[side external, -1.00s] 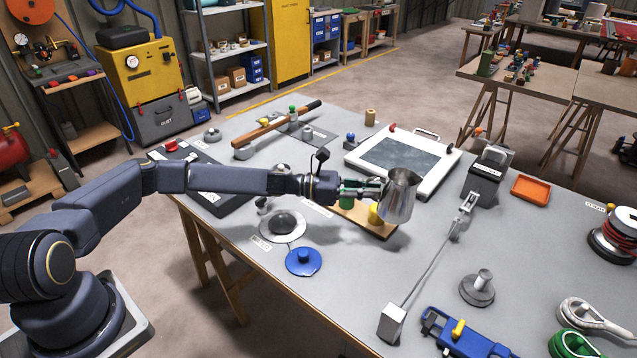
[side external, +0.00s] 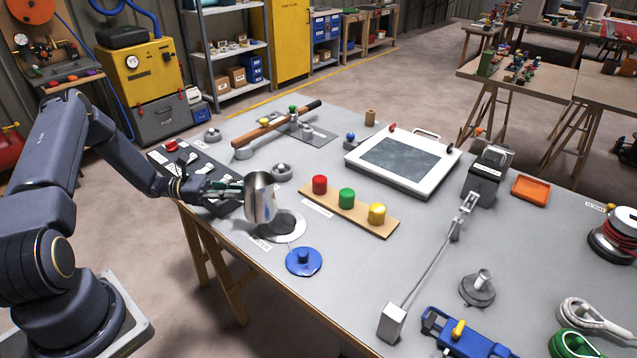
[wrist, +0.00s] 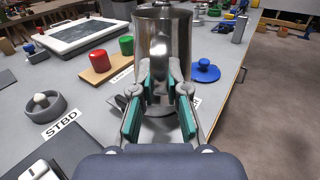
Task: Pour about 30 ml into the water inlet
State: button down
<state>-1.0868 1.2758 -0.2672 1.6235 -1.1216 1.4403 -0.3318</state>
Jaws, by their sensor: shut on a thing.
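My gripper (side external: 238,187) is shut on a shiny metal jug (side external: 261,198) and holds it close to upright near the table's near left edge. The jug also fills the middle of the wrist view (wrist: 163,40), with the teal finger pads against its side. The water inlet (side external: 291,230), a dark round opening with a pale rim, lies in the tabletop just below and right of the jug. The jug hides part of it from the side. A blue round cap with a knob (side external: 303,263) lies in front of the inlet. The jug's contents are hidden.
A wooden strip (side external: 333,212) with red, green and yellow knobs lies right of the inlet. A white-framed hatch (side external: 426,138) is farther back. A dark switch panel (side external: 205,172) lies behind the gripper. A grey ring with a ball (side external: 282,172) stands behind the jug.

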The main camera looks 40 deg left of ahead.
jog(key=shift+s+a+r+n+t+y, duration=0.2)
jog(key=shift+s+a, duration=0.15)
jog(key=shift+a, duration=0.15)
jog(key=shift+s+a+r+n+t+y, duration=0.2)
jog(key=shift+s+a, duration=0.1)
jog(key=shift+a, duration=0.25)
jog(key=shift+s+a+r+n+t+y, duration=0.1)
jog(key=shift+s+a+t, duration=0.1)
jog(key=shift+s+a, duration=0.25)
jog(key=shift+w, duration=0.1)
jog(key=w+a+m+g+h, duration=0.2)
jog(key=a, duration=0.1)
jog(key=w+a+r+g+h, duration=0.1)
jog(key=shift+w+a+m+g, duration=0.1)
jog(key=shift+a+m+g, duration=0.1)
jog(key=shift+m+g, duration=0.2)
jog(key=shift+d+f, duration=0.15)
jog(key=shift+f, duration=0.05)
jog(key=shift+r, duration=0.1)
